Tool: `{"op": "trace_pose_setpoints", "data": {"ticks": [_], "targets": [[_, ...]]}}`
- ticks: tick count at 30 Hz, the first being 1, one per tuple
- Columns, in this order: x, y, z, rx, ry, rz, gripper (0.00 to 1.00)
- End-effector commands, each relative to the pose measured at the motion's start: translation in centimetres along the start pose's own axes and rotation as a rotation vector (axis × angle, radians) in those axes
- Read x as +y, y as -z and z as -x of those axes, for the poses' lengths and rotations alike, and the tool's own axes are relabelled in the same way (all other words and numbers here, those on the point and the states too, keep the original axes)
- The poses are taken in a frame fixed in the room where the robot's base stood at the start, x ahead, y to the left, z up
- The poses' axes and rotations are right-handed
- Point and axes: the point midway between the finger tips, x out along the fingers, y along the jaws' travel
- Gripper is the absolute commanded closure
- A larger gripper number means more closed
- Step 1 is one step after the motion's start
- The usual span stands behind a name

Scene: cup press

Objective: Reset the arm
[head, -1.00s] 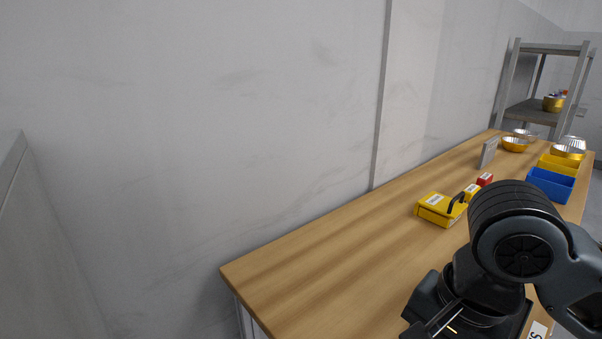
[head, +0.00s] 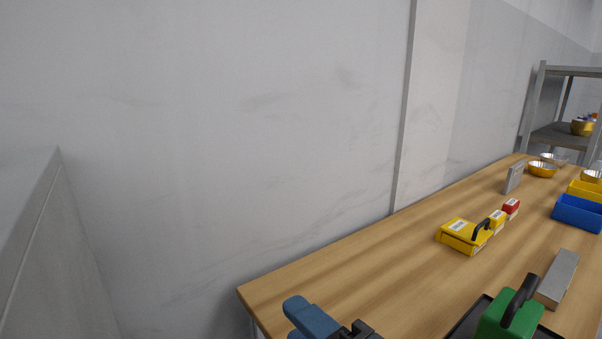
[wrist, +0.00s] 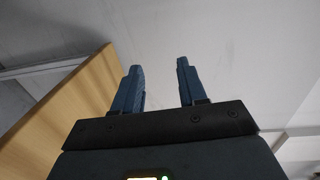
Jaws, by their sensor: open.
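My gripper shows in the wrist view (wrist: 160,88) with its two blue fingers apart and nothing between them. Beyond the fingers is the pale wall, with the wooden table edge to the left. In the head view, a blue finger of my gripper (head: 312,318) and a dark part show at the bottom edge, in front of the table's near left corner. The rest of my arm is out of the head view.
On the wooden table (head: 380,262) are a yellow box with a black handle (head: 464,236), small yellow and red boxes, a green block with a black handle (head: 510,318) on a black tray, and a grey bar (head: 558,278). Blue (head: 577,213) and yellow bins stand farther right. A wall runs behind.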

Motion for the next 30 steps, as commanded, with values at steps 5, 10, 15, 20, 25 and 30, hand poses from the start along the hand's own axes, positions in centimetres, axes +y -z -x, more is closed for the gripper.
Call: {"op": "trace_pose_setpoints", "data": {"ticks": [5,10,15,20,25,30], "targets": [[4.1,0.2,3.4,0.174,-0.016,0.073,0.58],[8.4,0.2,8.1,0.323,-0.098,0.209,0.58],[12.3,-0.2,14.2,0.43,-0.226,0.404,0.58],[14.9,-0.8,20.7,0.476,-0.366,0.639,0.58],[16.1,-1.5,27.8,0.463,-0.504,0.938,0.58],[15.7,-1.9,33.1,0.409,-0.586,1.21,0.58]]}}
